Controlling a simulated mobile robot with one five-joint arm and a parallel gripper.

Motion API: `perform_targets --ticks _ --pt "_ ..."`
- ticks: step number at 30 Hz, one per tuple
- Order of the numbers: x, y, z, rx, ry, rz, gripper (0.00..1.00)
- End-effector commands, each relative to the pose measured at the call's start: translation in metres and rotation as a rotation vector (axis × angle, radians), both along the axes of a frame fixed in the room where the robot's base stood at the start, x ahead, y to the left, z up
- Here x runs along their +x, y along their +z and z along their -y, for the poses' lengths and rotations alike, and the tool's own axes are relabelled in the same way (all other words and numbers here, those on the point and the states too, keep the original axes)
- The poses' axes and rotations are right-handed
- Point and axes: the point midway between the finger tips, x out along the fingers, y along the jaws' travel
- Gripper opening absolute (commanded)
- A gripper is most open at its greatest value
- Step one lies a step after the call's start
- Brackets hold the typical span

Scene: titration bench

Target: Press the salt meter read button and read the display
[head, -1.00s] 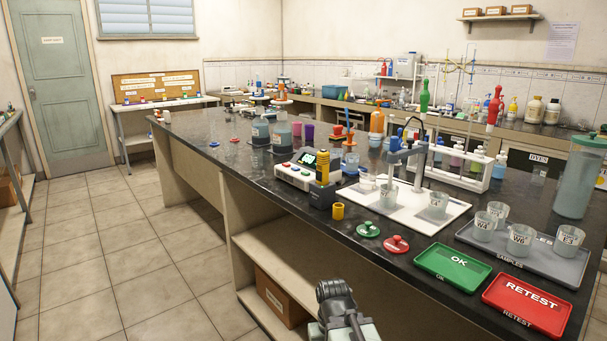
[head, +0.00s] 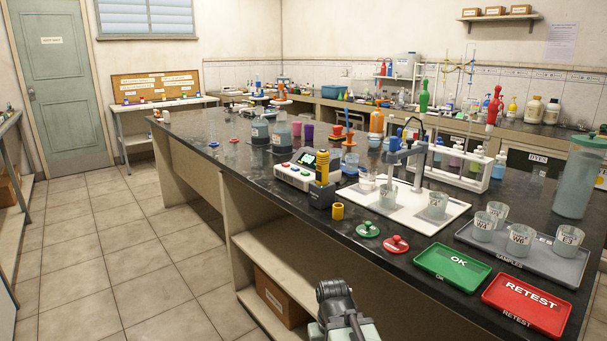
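The salt meter (head: 299,178) is a white box with a dark base on the black bench, left of the white tray. Its small display (head: 308,160) has a greenish glow, but its text is too small to read. Small coloured buttons (head: 287,167), including red and blue ones, sit on its front panel; I cannot tell which is the read button. A yellow handheld piece (head: 322,166) stands upright in a dark holder at its right side. Part of my arm shows at the bottom centre, well short of the meter. My gripper's fingers do not show.
Right are a white tray (head: 440,213) with beakers, a green OK tray (head: 454,272) and a red RETEST tray (head: 525,305). Floor left is clear.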

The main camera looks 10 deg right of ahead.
Motion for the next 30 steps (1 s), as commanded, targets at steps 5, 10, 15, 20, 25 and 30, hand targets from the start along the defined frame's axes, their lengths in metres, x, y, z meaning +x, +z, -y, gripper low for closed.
perform_targets --ticks 5,10,15,20,25,30 --pt "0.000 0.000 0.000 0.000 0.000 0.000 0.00" --pt "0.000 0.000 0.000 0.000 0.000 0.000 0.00" --pt "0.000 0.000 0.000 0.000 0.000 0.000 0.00" --pt "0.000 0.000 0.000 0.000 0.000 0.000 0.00" --pt "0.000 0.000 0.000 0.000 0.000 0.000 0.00" --pt "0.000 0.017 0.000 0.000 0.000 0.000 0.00"
